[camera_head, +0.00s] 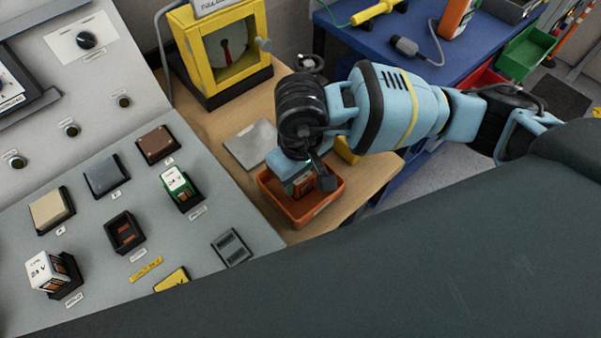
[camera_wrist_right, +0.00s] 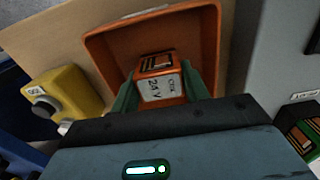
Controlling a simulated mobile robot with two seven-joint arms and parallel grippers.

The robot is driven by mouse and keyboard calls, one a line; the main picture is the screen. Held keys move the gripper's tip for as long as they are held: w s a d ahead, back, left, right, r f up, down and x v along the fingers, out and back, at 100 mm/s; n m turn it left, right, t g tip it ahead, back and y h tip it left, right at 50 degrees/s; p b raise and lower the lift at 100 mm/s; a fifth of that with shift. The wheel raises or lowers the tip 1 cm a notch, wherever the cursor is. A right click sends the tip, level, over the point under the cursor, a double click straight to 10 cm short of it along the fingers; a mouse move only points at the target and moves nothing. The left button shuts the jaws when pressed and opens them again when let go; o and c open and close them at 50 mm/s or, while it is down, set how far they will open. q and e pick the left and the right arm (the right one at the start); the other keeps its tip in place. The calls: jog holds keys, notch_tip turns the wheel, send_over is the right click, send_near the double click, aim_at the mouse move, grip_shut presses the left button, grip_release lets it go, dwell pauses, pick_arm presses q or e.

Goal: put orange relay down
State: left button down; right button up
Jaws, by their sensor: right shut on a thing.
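The orange relay (camera_wrist_right: 160,80), with a white label reading 24 V, is between the green fingers of my right gripper (camera_wrist_right: 165,88) in the right wrist view. In the head view the right gripper (camera_head: 305,182) points down into an orange tray (camera_head: 332,204) on the wooden table. The gripper is shut on the relay, inside the tray's outline. I cannot tell if the relay touches the tray floor. In the right wrist view the tray (camera_wrist_right: 207,25) surrounds the relay on the far side and both flanks. My left gripper is out of view.
A grey panel (camera_head: 100,200) stands left of the tray, with a green relay (camera_head: 180,188), a white relay (camera_head: 45,268) and an empty dark socket (camera_head: 125,232). A grey plate (camera_head: 250,143) lies behind the tray. A yellow device (camera_wrist_right: 68,92) sits beside it.

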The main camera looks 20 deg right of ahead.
jog(key=shift+f, duration=0.15)
jog(key=o, duration=1.1)
notch_tip(320, 180, up, 12)
jog(key=shift+r, duration=0.15)
